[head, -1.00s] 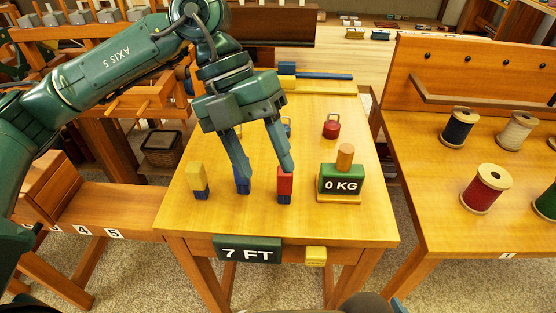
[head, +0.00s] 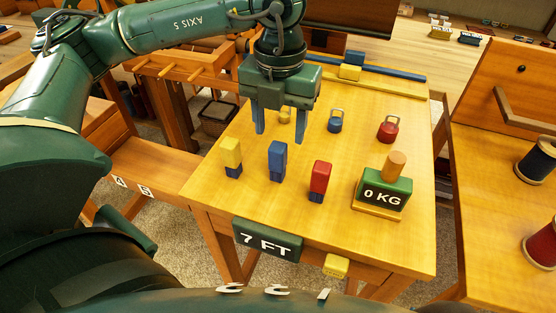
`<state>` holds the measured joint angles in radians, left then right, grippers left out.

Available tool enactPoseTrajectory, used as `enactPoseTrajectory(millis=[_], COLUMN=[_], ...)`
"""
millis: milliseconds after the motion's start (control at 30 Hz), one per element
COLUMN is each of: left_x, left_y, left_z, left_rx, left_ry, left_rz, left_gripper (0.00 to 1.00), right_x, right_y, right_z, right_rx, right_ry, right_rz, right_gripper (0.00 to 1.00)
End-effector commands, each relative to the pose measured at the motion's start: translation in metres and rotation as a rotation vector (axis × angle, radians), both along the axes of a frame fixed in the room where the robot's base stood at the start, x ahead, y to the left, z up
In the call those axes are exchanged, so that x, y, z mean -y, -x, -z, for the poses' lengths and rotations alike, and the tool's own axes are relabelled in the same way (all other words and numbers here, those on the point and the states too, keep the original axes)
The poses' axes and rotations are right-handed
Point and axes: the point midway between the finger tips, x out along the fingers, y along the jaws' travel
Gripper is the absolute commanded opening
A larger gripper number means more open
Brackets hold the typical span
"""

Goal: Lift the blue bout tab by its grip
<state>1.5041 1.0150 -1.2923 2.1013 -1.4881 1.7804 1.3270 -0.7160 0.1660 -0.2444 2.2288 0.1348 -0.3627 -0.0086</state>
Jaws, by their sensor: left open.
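The blue tab (head: 277,157), with a darker blue foot, stands upright on the wooden table (head: 330,235). It is the middle one of a row, between a yellow tab (head: 231,152) and a red tab (head: 320,176), both also on dark blue feet. My left gripper (head: 284,131) points down with its two fingers spread and nothing between them. In the picture its fingertips are just above the blue tab's top, one on each side. The right finger is farther from the tab. How far behind or above it they are, I cannot tell. My right gripper is not in view.
A green scale block (head: 384,191) reading 0 KG, with a wooden knob, stands right of the red tab. Behind the row are yellow, blue (head: 335,121) and red (head: 388,130) ringed weights. A 7 FT sign (head: 267,240) hangs on the front edge.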

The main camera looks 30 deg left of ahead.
Motion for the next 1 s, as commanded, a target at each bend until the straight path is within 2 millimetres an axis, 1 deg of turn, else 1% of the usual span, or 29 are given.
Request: enactPoseTrajectory(millis=[167,333,433,533,733,767,1000], left_x=[-0.001,-0.004,-0.003,-0.003,-0.003,-0.003,-0.003], left_y=[0.001,0.002,0.002,0.001,0.001,0.001,0.001], left_z=[0.013,0.039,0.051,0.056,0.056,0.056,0.056], left_rx=[-0.001,-0.003,-0.002,0.000,0.001,0.000,0.000], left_ry=[-0.001,-0.001,-0.001,0.001,0.001,0.001,0.001], left_rz=[0.000,0.001,0.001,0.002,0.001,0.001,0.001], left_gripper=[0.53,0.53,0.53,0.53,0.53,0.51,0.31], right_x=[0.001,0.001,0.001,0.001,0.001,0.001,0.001], right_y=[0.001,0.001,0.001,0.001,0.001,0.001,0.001], right_z=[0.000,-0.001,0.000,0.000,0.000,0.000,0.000], right_rx=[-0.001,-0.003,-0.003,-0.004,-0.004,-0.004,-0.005], right_ry=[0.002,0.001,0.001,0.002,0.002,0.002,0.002], right_rz=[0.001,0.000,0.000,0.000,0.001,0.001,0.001], right_gripper=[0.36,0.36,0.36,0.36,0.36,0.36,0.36])
